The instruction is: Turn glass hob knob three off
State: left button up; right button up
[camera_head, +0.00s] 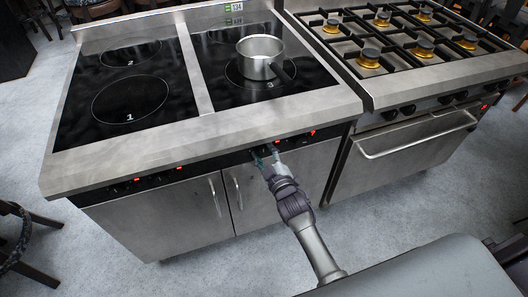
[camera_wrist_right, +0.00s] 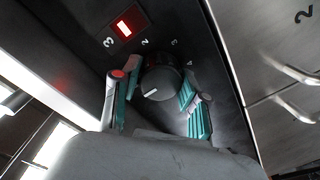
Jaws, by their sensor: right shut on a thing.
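The glass hob (camera_head: 150,143) is a steel unit with a black glass top, numbered zones and a front strip of knobs with red displays. My right gripper (camera_head: 264,154) reaches up to the right part of this strip. In the right wrist view, glass hob knob three (camera_wrist_right: 160,78) is a dark round knob with a white pointer mark. It sits beside a label 3 and a lit red display (camera_wrist_right: 125,29). My right gripper (camera_wrist_right: 157,88) is shut on the knob, one teal finger on each side. In the head view the gripper hides most of this knob. My left gripper is not in view.
A steel saucepan (camera_head: 260,58) stands on zone 3, its dark handle towards the front right. A gas range (camera_head: 420,85) with brass burners and an oven handle adjoins on the right. Cupboard doors (camera_head: 180,215) are below the strip. A stool (camera_head: 25,235) stands at left.

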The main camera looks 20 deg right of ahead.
dwell(0.3)
jog(key=o, duration=1.1)
jog(key=shift+o, duration=0.2)
jog(key=s, duration=1.2)
jog(key=shift+d+r, duration=0.3)
jog(key=shift+d, duration=0.15)
